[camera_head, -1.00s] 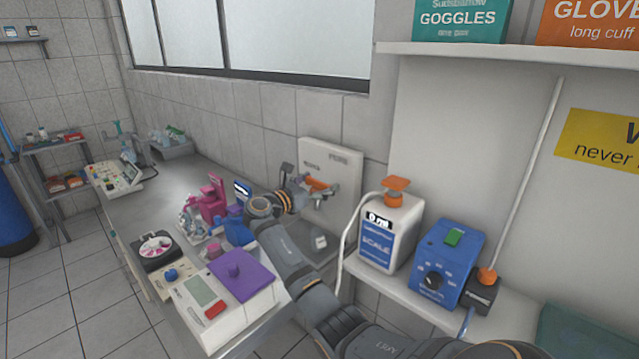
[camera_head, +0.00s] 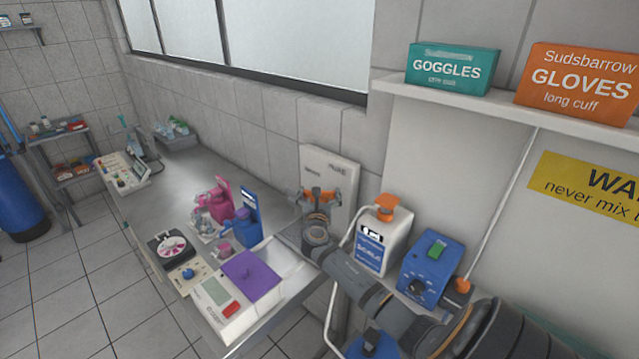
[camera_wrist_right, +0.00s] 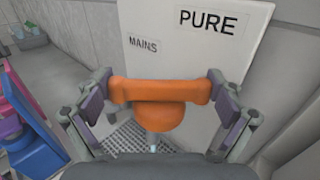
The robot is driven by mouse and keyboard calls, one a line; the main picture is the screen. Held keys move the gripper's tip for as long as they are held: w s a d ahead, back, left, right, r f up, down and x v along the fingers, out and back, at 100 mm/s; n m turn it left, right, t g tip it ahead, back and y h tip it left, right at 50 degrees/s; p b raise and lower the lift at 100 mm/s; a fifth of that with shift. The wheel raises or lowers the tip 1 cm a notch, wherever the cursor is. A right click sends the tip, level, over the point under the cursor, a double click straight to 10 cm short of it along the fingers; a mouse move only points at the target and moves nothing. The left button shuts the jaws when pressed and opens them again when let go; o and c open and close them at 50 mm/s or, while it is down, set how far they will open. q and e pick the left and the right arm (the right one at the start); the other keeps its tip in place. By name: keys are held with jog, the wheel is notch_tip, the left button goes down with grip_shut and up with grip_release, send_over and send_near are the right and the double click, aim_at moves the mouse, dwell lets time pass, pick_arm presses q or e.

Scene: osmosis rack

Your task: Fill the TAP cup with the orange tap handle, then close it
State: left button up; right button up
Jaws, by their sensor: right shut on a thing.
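The orange tap handle (camera_head: 324,194) is on the white panel (camera_head: 343,166) marked MAINS and PURE. In the right wrist view the handle (camera_wrist_right: 160,92) is a wide orange bar with a rounded body under it. My right gripper (camera_wrist_right: 161,90) is shut on it, with a finger pad at each end of the bar. In the head view this gripper (camera_head: 316,208) is at the panel and partly covers the tap. A pale spout tip shows below the handle in the wrist view. I cannot make out the TAP cup in either current view. My left gripper is not in view.
A drain grille (camera_wrist_right: 135,140) lies under the tap. A white scale bottle (camera_head: 377,246) and a blue box with a knob (camera_head: 431,268) stand right of the tap. Pink and blue holders (camera_head: 221,205) and a purple-topped device (camera_head: 252,277) stand on the left bench.

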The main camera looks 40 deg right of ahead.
jog(key=shift+n+t+y+p, duration=0.45)
jog(key=shift+n+t+y, duration=0.5)
jog(key=shift+y, duration=0.25)
jog(key=o, duration=0.8)
jog(key=v, duration=1.2)
jog(key=shift+d, duration=0.1)
